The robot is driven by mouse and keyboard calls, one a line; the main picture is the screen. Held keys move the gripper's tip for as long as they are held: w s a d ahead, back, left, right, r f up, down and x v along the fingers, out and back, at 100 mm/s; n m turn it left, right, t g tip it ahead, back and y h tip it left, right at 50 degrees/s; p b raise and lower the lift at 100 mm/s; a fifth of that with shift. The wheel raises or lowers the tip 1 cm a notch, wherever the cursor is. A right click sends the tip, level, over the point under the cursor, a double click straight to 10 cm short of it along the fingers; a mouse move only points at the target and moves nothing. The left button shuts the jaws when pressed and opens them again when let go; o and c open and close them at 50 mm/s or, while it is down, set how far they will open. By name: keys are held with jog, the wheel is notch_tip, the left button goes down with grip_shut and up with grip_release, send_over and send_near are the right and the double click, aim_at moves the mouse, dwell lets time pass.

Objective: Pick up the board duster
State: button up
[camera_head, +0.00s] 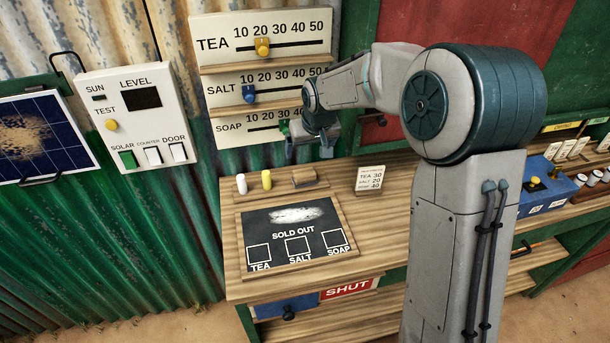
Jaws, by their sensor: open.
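The board duster (304,177) looks like a small brown block with a dark edge. It lies on the wooden ledge at the back of the counter, right of a yellow chalk piece (267,180) and a white one (241,184). My gripper (309,153) is open, above and behind the duster in the picture, in front of the soap slider panel. It is apart from the duster, and no object shows between its fingers.
A blackboard (256,232) marked SOLD OUT, with a white smear, lies before the ledge. A price card (370,180) stands to the right. Slider panels (215,25) rise behind. A blue box (546,190) sits far right. The counter right of the blackboard is bare.

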send_over(304, 172)
jog(key=f, duration=0.4)
jog(key=s+f, duration=0.1)
jog(key=f, duration=0.2)
jog(key=shift+d+p, duration=0.35)
jog(key=shift+p, duration=0.05)
jog(key=shift+s+p+x, duration=0.2)
jog(key=shift+p+x, duration=0.2)
jog(key=shift+x, duration=0.9)
jog(key=shift+s+p+x, duration=0.15)
jog(key=shift+p+x, duration=0.2)
jog(key=shift+x, duration=0.95)
jog(key=shift+f, duration=0.15)
jog(key=c, duration=1.1)
